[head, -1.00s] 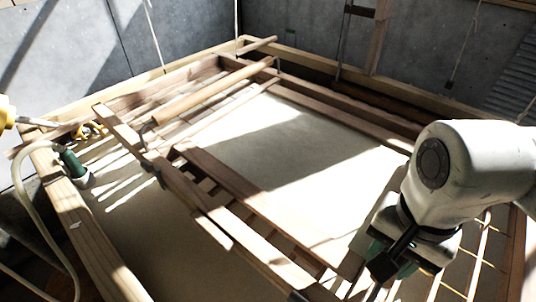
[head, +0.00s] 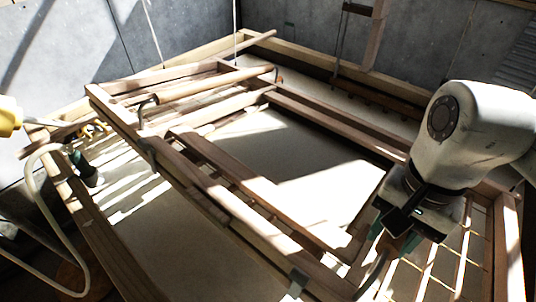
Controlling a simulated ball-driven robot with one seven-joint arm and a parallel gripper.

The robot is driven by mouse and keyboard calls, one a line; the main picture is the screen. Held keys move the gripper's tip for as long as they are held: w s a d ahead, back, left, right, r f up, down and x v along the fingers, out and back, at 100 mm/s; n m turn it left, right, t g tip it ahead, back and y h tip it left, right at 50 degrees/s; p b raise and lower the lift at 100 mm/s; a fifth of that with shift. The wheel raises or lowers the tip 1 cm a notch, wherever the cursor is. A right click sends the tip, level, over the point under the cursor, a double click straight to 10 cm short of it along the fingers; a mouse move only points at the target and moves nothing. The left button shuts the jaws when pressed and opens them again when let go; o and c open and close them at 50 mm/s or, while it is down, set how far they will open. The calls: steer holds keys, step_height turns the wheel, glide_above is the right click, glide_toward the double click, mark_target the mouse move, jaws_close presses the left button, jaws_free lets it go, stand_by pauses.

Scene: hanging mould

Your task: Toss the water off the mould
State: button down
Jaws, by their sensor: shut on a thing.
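The mould (head: 215,195) is a large brown wooden frame with crossbars, hanging over a pale-filled vat. It is tilted, its near-left corner standing high. A round wooden handle bar (head: 215,85) on metal hooks spans its left end. My gripper (head: 395,240) is at the mould's right end, shut on what appears to be the matching handle (head: 372,275). My gripper's body hides most of that grip, and only a curved metal hook shows clearly. Sun and shadow cross the pale surface (head: 300,170) within the frame; I cannot tell how much water lies on it.
The vat's wooden rim (head: 105,245) surrounds the mould on the left and back. A green fitting (head: 82,165) with a pale hose sits at the left rim. A yellow object (head: 10,117) shows at the left edge. Thin cords hang at the back before a grey wall (head: 290,30).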

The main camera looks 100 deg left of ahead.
steer(key=f+b, duration=0.1)
steer(key=b, duration=0.1)
steer(key=d+f+y+b, duration=0.1)
steer(key=f, duration=0.1)
steer(key=shift+s+f+t+y+b, duration=0.1)
steer(key=shift+s+t+y+b, duration=0.1)
steer(key=shift+t+y+b, duration=0.15)
steer(key=c, duration=0.6)
jaws_free()
step_height(320, 180, up, 11)
steer(key=shift+s+d, duration=0.1)
steer(key=shift+d, duration=0.05)
